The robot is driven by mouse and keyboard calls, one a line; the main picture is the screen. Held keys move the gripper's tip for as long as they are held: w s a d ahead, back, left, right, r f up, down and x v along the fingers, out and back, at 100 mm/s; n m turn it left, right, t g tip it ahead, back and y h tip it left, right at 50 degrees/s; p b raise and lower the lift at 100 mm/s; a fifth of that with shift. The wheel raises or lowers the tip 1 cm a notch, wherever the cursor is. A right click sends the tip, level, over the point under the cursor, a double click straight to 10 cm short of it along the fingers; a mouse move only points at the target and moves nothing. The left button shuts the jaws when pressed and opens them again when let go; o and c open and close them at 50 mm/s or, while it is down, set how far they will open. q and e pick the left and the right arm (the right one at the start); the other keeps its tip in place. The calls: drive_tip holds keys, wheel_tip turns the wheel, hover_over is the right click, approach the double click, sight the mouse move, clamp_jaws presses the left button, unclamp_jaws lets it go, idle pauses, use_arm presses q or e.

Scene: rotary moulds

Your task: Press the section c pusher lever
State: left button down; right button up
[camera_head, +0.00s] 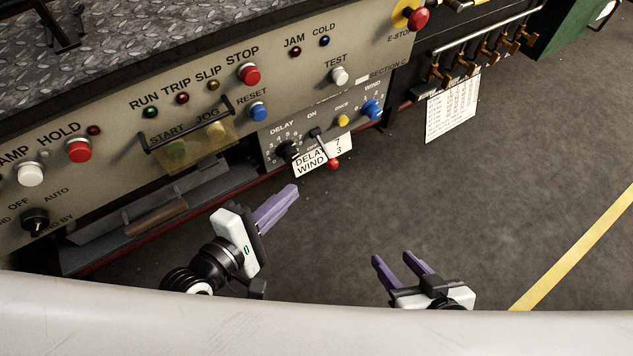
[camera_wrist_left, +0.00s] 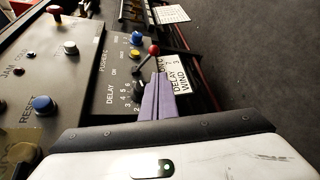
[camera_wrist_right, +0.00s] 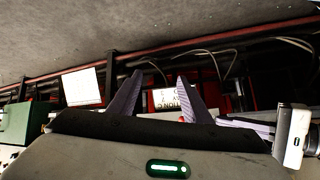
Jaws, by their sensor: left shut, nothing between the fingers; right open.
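The section C pusher panel (camera_head: 352,139) is on the machine front, with a DELAY dial, a WIND dial and a yellow button. Its lever ends in a red ball (camera_head: 334,164), which stands out from the panel over a DELAY/WIND card. The red ball also shows in the left wrist view (camera_wrist_left: 154,49), just past my finger tips. My left gripper (camera_head: 293,192) is shut and empty, left of and below the ball in the head view, apart from it. My right gripper (camera_head: 393,257) is open and empty, over the floor, away from the panel.
A larger panel with a red STOP button (camera_head: 249,74), a blue RESET button (camera_head: 258,111) and a flap (camera_head: 190,143) over START and JOG lies left of the lever. A red E-STOP (camera_head: 418,18) is above right. Open floor (camera_head: 480,200) lies to the right.

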sight(325, 151)
use_arm(q)
drive_tip(key=shift+w+d+n, duration=0.2)
drive_tip(key=shift+w+n, duration=0.1)
drive_tip(key=shift+n, duration=0.6)
use_arm(e)
drive_tip(key=shift+a+f, duration=0.1)
drive_tip(key=shift+f, duration=0.2)
use_arm(q)
drive_tip(key=b+x, duration=0.3)
drive_tip(key=x, duration=0.7)
use_arm(e)
drive_tip(key=shift+w+a+f+n+g, duration=0.2)
drive_tip(key=shift+w+a+f+g, duration=0.1)
drive_tip(key=shift+a+f, duration=0.2)
drive_tip(key=shift+w+a+f+n+g, duration=0.2)
drive_tip(key=shift+a+f+g, duration=0.15)
drive_tip(key=shift+f, duration=0.2)
use_arm(q)
drive_tip(key=shift+r, duration=0.15)
